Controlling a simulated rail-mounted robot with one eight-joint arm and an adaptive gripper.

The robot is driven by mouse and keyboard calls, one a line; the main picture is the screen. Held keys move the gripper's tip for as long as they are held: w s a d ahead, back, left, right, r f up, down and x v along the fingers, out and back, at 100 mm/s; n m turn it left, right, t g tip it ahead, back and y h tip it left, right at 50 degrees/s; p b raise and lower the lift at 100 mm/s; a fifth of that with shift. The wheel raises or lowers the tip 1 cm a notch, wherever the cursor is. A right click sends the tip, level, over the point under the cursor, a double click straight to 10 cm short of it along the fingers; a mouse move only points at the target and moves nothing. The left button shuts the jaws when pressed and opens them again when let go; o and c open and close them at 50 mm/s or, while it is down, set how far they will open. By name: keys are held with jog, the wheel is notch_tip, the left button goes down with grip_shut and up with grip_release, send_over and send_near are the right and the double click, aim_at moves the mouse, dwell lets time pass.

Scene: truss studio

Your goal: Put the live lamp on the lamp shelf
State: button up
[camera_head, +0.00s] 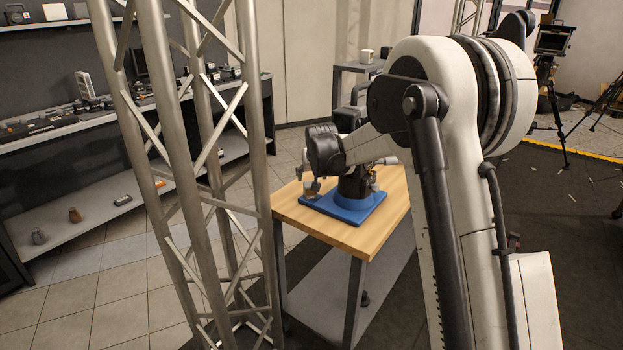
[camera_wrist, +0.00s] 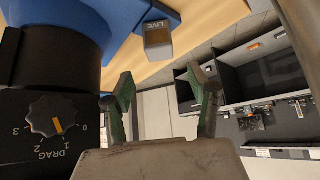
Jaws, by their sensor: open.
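The live lamp (camera_wrist: 158,38) is a small grey-brown block with a label reading LIVE, at the top middle of the wrist view. It is at the corner of a blue base (camera_wrist: 110,18), which also shows on the wooden cart top in the head view (camera_head: 345,209). I cannot pick out the lamp surely in the head view. My gripper (camera_wrist: 164,97) is open, its two green-edged fingers apart with nothing between them. The lamp appears beyond the fingertips, apart from them. No shelf is labelled as the lamp shelf.
A black device with a DRAG dial (camera_wrist: 52,115) stands close beside my gripper. The wooden cart top (camera_head: 335,236) has bare wood in front of the base. A truss tower (camera_head: 195,180) stands left of the cart. Left shelving (camera_head: 125,203) holds several small items on its lower level.

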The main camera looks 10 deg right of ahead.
jog(key=s+r, duration=0.5)
jog(key=s, duration=0.4)
jog(key=s+r, duration=0.4)
jog(key=s, duration=0.5)
jog(key=s+r, duration=0.5)
jog(key=s, duration=0.4)
jog(key=s+f, duration=0.3)
jog(key=s, duration=0.9)
jog(key=s+f, duration=0.3)
jog(key=s, duration=1)
jog(key=shift+s+d+n, duration=0.2)
jog(key=shift+s+n, duration=0.05)
jog(key=shift+n, duration=0.05)
jog(key=shift+f, duration=0.1)
jog(key=shift+c, duration=0.2)
